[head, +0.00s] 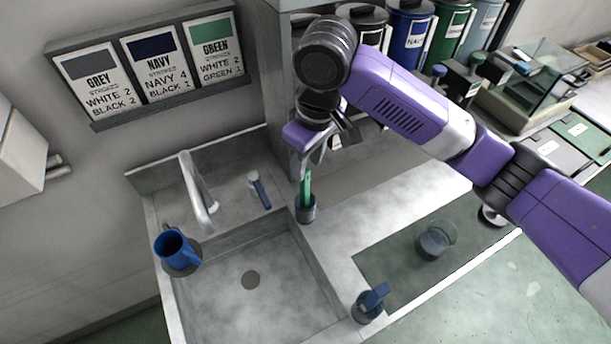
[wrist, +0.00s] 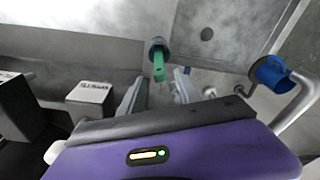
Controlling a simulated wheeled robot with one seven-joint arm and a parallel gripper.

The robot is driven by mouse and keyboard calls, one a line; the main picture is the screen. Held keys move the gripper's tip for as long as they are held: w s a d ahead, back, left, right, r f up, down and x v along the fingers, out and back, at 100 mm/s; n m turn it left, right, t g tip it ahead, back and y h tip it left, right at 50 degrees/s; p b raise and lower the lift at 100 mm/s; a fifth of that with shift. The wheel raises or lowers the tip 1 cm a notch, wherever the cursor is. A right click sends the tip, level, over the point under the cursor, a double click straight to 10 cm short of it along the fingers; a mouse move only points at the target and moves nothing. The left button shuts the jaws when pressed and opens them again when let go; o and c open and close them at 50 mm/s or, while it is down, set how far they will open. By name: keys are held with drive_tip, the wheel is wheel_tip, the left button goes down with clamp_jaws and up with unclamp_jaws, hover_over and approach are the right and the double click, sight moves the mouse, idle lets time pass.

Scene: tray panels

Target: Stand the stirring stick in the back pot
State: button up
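The green stirring stick (head: 307,186) stands in the dark back pot (head: 306,209), at the right rim of the sink. In the wrist view the stick (wrist: 159,67) shows in the pot (wrist: 157,45) beyond my fingertips. My gripper (head: 311,166) is just above the stick's top, pointing down. In the wrist view its two fingers (wrist: 162,80) are spread apart with the stick showing in the gap, and they do not appear to touch it. A second pot (head: 366,309) with a blue piece at its top is at the front of the counter.
The sink (head: 251,300) lies left of the back pot, with a tap (head: 197,194) and a blue-handled lever (head: 260,192). A blue mug (head: 174,249) stands at the sink's left rim. A clear beaker (head: 436,240) is on the dark mat. Canisters line the back right.

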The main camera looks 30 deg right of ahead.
drive_tip(key=r, duration=0.5)
drive_tip(key=shift+s+d, duration=0.15)
drive_tip(key=shift+s, duration=0.15)
